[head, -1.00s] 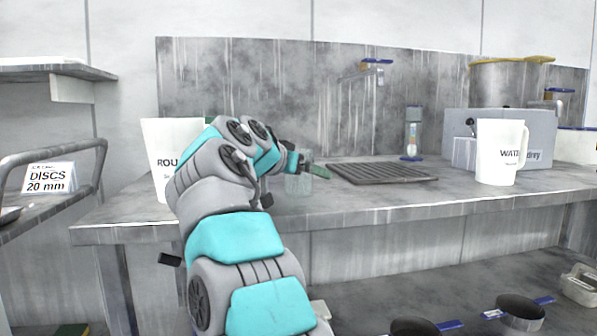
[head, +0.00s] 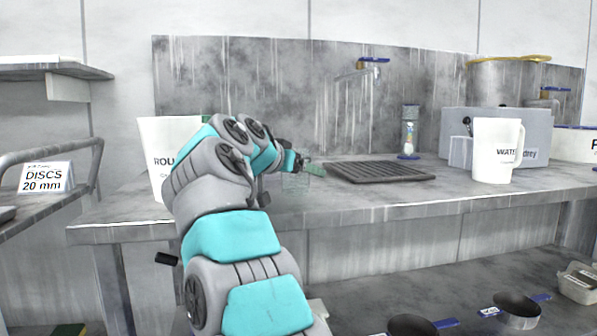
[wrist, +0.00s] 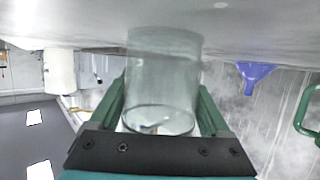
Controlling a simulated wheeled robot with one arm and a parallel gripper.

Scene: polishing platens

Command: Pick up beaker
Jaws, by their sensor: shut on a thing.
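The beaker (wrist: 163,75) is a clear glass cylinder in the middle of the wrist view. It stands between the two green fingers of my gripper (wrist: 160,110), which are shut on it from both sides. In the head view the beaker (head: 296,185) shows only faintly, at the front part of the bench just left of the dark ribbed mat. My gripper (head: 305,168) is there too, partly hidden by my arm. I cannot tell whether the beaker's base touches the bench.
Pans (head: 515,308) lie on the lower shelf. A blue funnel (wrist: 257,73) shows in the wrist view.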

